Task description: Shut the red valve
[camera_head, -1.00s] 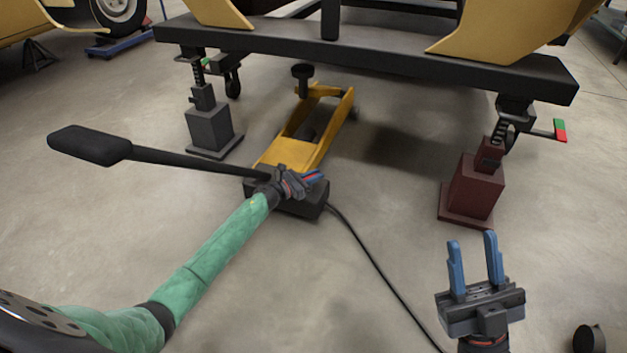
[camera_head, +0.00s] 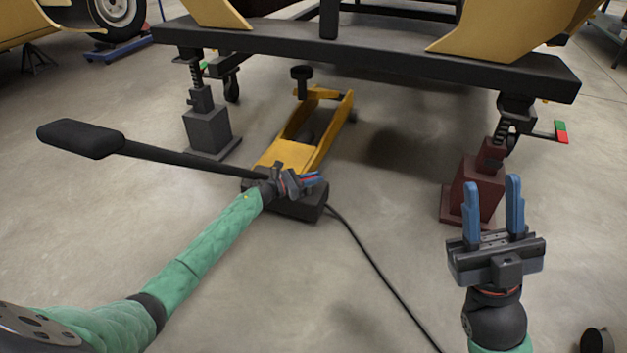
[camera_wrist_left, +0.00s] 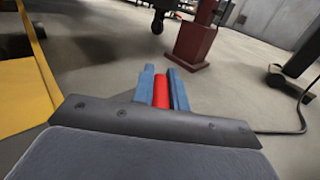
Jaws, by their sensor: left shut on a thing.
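The red valve (camera_wrist_left: 161,92) shows in the left wrist view as a small red piece between two blue fingers. My left gripper (camera_head: 314,181) is shut on it, at the black box at the near end of the yellow jack; it also shows in the left wrist view (camera_wrist_left: 160,88). In the head view the fingers hide most of the valve, so I cannot tell how far it is turned. My right gripper (camera_head: 492,183) is open and empty, in front of the dark red stand.
A long black lever (camera_head: 160,154) extends left from the yellow jack (camera_head: 284,152). A dark red stand (camera_head: 474,187) and a grey stand (camera_head: 207,128) sit under the black chassis beam (camera_head: 380,66).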

